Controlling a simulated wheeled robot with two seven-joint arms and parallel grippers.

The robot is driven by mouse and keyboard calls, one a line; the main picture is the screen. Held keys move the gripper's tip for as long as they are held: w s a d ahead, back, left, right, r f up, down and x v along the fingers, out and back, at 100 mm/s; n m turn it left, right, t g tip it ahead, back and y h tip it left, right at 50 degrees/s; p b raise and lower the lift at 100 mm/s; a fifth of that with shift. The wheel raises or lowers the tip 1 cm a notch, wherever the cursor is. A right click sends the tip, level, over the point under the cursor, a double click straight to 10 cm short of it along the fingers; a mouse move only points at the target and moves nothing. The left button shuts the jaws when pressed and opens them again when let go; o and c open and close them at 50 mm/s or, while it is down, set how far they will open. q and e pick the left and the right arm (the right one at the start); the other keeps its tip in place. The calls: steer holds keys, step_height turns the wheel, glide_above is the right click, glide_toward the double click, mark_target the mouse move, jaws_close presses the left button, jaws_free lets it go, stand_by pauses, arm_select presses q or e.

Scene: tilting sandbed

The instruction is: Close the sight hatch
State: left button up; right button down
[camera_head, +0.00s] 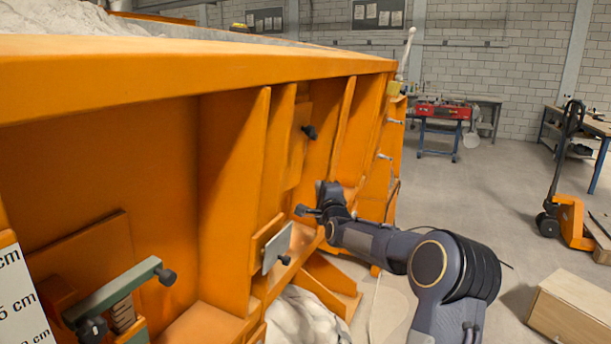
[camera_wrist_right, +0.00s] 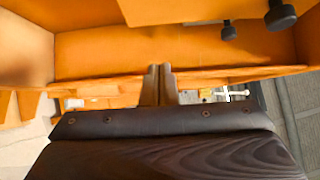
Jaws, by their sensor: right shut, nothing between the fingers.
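A small pale grey plate (camera_head: 277,247) with a black knob (camera_head: 284,260) stands out at an angle from an orange frame on the sandbed's side; it looks like a hatch flap standing open. Farther along, an orange panel (camera_head: 299,146) carries another black knob (camera_head: 309,132). I cannot tell for certain which one is the sight hatch. My right gripper (camera_head: 306,211) is shut and empty, just above and beyond the grey plate and apart from it. In the right wrist view its shut fingertips (camera_wrist_right: 160,70) point at orange steelwork. My left gripper is out of view.
The orange sandbed wall (camera_head: 150,75) with upright ribs fills the left. A green clamp bar (camera_head: 115,290) and a centimetre scale (camera_head: 20,300) are at the near left. Two black knobs (camera_wrist_right: 281,15) (camera_wrist_right: 228,31) show in the wrist view. A wooden box (camera_head: 570,310) stands right; floor between is free.

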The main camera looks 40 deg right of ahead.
arm_select(q)
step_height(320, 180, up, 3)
steer(key=p, duration=0.2)
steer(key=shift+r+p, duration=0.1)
steer(key=shift+p, duration=0.2)
arm_select(e)
steer(key=w+r, duration=0.1)
steer(key=w, duration=0.6)
steer(key=shift+d, duration=0.2)
steer(key=shift+w, duration=0.1)
